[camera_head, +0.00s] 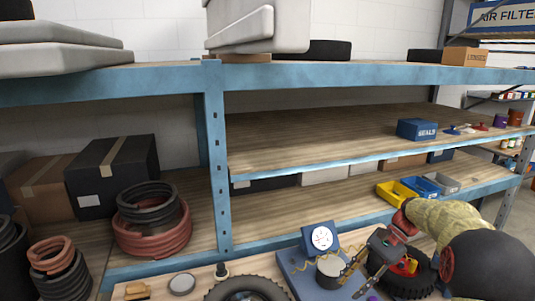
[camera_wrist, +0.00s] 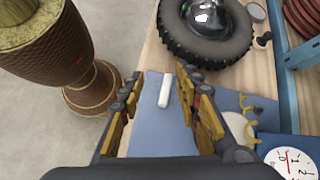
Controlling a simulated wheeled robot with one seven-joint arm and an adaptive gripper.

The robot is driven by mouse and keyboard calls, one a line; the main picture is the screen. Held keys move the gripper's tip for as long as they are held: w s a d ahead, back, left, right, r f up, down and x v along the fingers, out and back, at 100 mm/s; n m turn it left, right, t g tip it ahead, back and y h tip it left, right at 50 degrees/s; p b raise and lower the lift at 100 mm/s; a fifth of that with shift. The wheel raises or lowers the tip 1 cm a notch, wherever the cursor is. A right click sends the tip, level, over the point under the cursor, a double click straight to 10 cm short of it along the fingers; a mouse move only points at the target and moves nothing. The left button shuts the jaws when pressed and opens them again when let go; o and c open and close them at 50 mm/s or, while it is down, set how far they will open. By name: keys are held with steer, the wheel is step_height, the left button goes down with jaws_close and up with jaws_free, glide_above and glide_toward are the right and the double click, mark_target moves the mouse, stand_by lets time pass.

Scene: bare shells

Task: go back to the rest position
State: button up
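My gripper (camera_head: 350,281) is low at the right of the head view, above the front of the lower bench, beside a grey cylinder. In the wrist view my gripper (camera_wrist: 160,105) has its two yellow-padded fingers wide apart, with nothing held between them. Below and between them a small white rod (camera_wrist: 164,90) lies on a blue board (camera_wrist: 150,140). The blue board (camera_head: 295,262) also shows in the head view, partly hidden by the gripper.
A round dial gauge (camera_head: 322,238), the grey cylinder (camera_head: 330,271) and a black tire (camera_head: 246,291) are close by. Blue shelving with an upright post (camera_head: 217,160) stands behind. Yellow bin (camera_head: 396,192) is near the arm. Coiled hoses (camera_head: 152,220) lie at left.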

steer(key=s+a+r+n+t+h+b, duration=0.1)
steer(key=s+a+r+n+t+h, duration=0.25)
steer(key=s, duration=0.65)
steer(key=s+a+r+n+t+h+b, duration=0.1)
steer(key=s+a+r+n+t+h, duration=0.2)
steer(key=s, duration=0.7)
steer(key=s+d+f+n+t+h, duration=0.1)
steer(key=s+f+n+t+h, duration=0.1)
steer(key=s+n, duration=0.2)
steer(key=s, duration=0.3)
steer(key=shift+s+n+b, duration=0.2)
steer(key=shift+n+b, duration=0.15)
steer(key=shift+b, duration=0.05)
